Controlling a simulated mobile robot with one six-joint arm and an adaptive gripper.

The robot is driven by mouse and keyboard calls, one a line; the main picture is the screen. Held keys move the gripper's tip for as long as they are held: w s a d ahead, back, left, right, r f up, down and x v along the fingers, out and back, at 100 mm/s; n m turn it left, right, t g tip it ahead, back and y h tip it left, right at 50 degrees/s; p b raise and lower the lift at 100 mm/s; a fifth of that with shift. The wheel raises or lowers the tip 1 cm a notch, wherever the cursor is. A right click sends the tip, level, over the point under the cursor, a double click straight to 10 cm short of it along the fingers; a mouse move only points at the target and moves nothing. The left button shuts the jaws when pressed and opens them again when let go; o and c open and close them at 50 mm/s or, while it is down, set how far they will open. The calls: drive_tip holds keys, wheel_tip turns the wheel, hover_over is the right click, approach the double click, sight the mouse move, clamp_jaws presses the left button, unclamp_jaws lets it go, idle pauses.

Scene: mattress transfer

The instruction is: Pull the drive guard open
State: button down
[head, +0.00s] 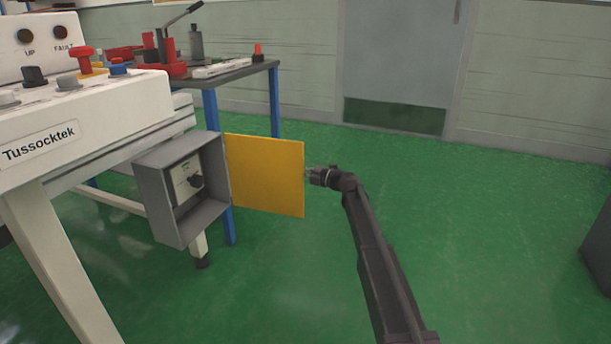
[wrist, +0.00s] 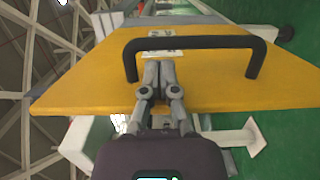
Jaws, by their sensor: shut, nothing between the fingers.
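My gripper (head: 309,172) is at the guard's free right edge. In the wrist view the guard (wrist: 215,85) carries a black bar handle (wrist: 195,43). My gripper (wrist: 159,66) shows there with its fingers together and empty, between the handle's two legs in the picture. I cannot tell whether the fingertips touch the guard.
A white control console (head: 85,120) with coloured knobs stands at the left. A blue-legged table (head: 275,100) with red tools is behind the guard. Green floor (head: 480,230) is clear to the right. A dark block (head: 600,245) stands at the right edge.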

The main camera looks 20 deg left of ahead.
drive_tip(key=shift+w+a, duration=0.1)
drive_tip(key=shift+w, duration=0.8)
drive_tip(key=w, duration=0.1)
drive_tip(key=w+a, duration=0.1)
drive_tip(key=w, duration=0.3)
drive_tip(key=shift+w+a, duration=0.2)
drive_tip(key=shift+a, duration=0.05)
drive_tip(key=shift+r, duration=0.1)
drive_tip(key=shift+w, duration=0.15)
drive_tip(key=w+d, duration=0.5)
drive_tip(key=d, duration=0.3)
drive_tip(key=shift+n+g, duration=0.3)
drive_tip(key=shift+g, duration=0.1)
